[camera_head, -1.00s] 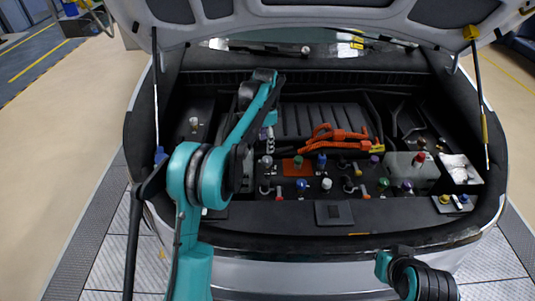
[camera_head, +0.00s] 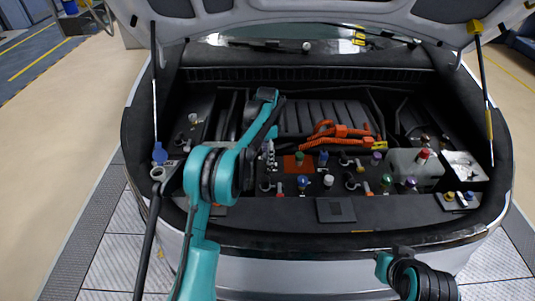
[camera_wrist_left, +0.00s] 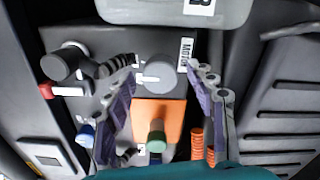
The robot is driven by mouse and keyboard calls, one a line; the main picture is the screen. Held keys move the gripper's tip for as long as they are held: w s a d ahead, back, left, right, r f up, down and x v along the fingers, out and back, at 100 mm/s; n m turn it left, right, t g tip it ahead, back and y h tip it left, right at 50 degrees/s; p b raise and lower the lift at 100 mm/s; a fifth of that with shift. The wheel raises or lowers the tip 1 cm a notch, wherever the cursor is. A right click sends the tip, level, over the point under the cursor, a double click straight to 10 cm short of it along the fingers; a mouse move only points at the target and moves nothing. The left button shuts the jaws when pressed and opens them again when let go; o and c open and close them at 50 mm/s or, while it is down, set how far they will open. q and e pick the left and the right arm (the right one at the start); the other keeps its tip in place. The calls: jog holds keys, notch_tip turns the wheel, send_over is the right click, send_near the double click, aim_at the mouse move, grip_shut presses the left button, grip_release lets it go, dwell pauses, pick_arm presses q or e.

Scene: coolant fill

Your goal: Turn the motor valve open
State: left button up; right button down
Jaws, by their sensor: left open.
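In the left wrist view, the motor valve (camera_wrist_left: 158,76) is a round grey knob with a white mark pointing left, beside a white label reading MOTOR (camera_wrist_left: 185,53). My left gripper (camera_wrist_left: 163,70) is open, with one finger on each side of the knob. I cannot tell whether the fingers touch it. In the head view my left gripper (camera_head: 269,153) points down into the car's bay at its left part, and the motor valve cannot be made out there. My right gripper is out of view; only part of my right arm shows at the bottom right.
An orange plate (camera_wrist_left: 170,112) with a green-capped knob (camera_wrist_left: 156,139) lies just below the valve. A black fitting with a red part (camera_wrist_left: 45,90) is at the left. Several coloured caps, an orange cable (camera_head: 338,133) and a white tank (camera_head: 402,165) crowd the bay.

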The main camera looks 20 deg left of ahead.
pick_arm(q)
jog(key=c, duration=1.2)
jog(key=shift+o, duration=0.2)
jog(key=n+p, duration=0.2)
jog(key=n, duration=0.1)
jog(key=shift+r+n, duration=0.1)
jog(key=shift+n, duration=0.3)
jog(key=n+p, duration=0.1)
jog(key=n, duration=0.3)
jog(key=shift+n, duration=0.3)
jog(key=n+p, duration=0.1)
jog(key=n, duration=0.3)
jog(key=shift+d+n+p, duration=0.1)
jog(key=shift+n+p, duration=0.5)
jog(key=shift+n, duration=2.2)
